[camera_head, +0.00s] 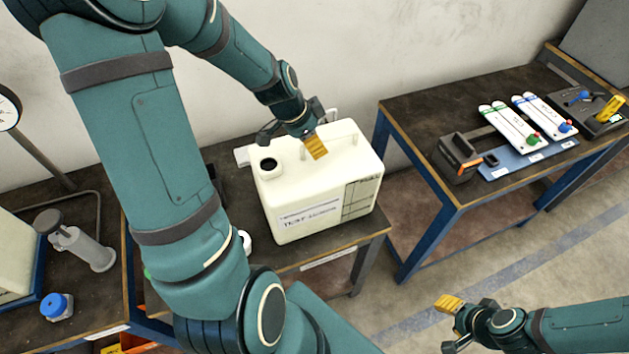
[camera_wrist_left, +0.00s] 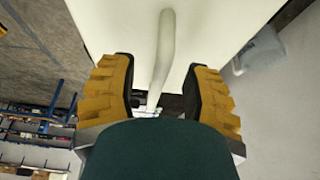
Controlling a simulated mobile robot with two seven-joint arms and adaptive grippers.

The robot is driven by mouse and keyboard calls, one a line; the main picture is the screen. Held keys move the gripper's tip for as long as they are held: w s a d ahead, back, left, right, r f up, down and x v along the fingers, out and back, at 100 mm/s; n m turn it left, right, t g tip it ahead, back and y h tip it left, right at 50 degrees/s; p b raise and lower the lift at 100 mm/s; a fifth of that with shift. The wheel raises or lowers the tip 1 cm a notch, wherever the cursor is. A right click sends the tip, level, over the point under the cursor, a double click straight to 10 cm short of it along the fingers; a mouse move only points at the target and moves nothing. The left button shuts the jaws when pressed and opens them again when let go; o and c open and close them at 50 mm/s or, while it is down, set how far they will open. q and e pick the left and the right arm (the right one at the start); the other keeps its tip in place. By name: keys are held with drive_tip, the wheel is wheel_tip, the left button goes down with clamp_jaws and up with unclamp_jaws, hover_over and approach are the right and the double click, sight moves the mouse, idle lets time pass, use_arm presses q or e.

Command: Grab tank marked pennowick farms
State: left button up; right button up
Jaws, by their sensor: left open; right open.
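A large white tank (camera_head: 285,215) stands on the dark middle table. Its open filler hole is at the top left, and its front label seems to begin with "TEST"; I cannot read Pennowick Farms on it. My left gripper (camera_head: 302,142) is over the tank's top, open. In the left wrist view the tank's pale handle (camera_wrist_left: 163,45) runs between the open fingers of the left gripper (camera_wrist_left: 160,95), with no clear grip on it. Another pale tank (camera_head: 12,255) is cut off at the left edge, its marking not legible. My right gripper (camera_head: 452,322) is open and empty, over the floor.
Floor between the tables is clear.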

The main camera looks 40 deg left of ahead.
use_arm(q)
drive_tip(key=shift+w+d+f, duration=0.1)
drive_tip(key=shift+w+f, duration=0.05)
drive_tip(key=shift+f, duration=0.35)
clamp_jaws()
drive_tip(key=shift+r, duration=0.1)
drive_tip(key=shift+r, duration=0.1)
